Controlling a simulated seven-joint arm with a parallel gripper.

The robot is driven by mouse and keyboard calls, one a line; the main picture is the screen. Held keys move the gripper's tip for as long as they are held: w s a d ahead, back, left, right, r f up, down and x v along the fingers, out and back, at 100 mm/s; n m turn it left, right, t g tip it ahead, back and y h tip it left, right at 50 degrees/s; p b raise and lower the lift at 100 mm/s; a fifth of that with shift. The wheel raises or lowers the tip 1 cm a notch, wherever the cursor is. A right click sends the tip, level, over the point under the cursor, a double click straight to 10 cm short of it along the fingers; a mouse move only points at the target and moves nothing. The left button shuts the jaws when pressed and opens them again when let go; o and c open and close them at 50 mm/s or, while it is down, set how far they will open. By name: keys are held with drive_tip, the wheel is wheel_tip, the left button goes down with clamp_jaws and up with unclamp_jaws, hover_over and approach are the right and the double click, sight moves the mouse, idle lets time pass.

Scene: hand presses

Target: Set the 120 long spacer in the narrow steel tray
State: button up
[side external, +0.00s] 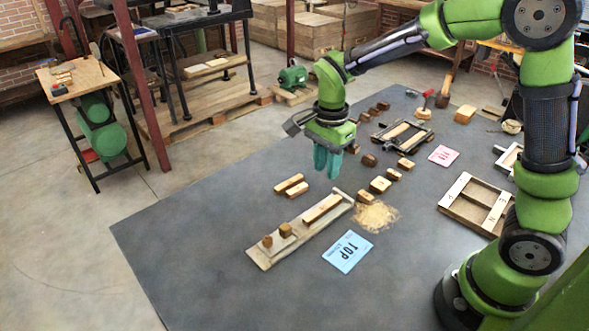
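My gripper (327,168) points down over the table, its teal fingers empty as far as I can see. Whether they are open or shut is unclear. A long, narrow, pale tray (268,259) lies below it, holding a long wooden block (322,208) at one end and two short brown blocks (286,230) near the other. Two loose wooden bars (288,183) lie just behind this tray. A dark frame-like tray (384,141) farther back holds another wooden bar (398,132). I cannot tell which bar is the 120 spacer or which tray is the narrow steel one.
Several small blocks (380,184) lie right of my gripper. A sawdust pile (376,216) and a blue card (347,251) lie beside the pale tray. A lettered wooden frame (467,214) and pink card (443,155) lie farther right. The front-left tabletop is clear.

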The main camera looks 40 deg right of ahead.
drive_tip(key=s+r+n+t+y, duration=0.2)
drive_tip(key=s+r+n+t, duration=0.5)
drive_tip(key=s+r+n, duration=0.4)
drive_tip(key=s+n, duration=0.3)
drive_tip(key=shift+s+r, duration=0.25)
drive_tip(key=shift+r, duration=0.1)
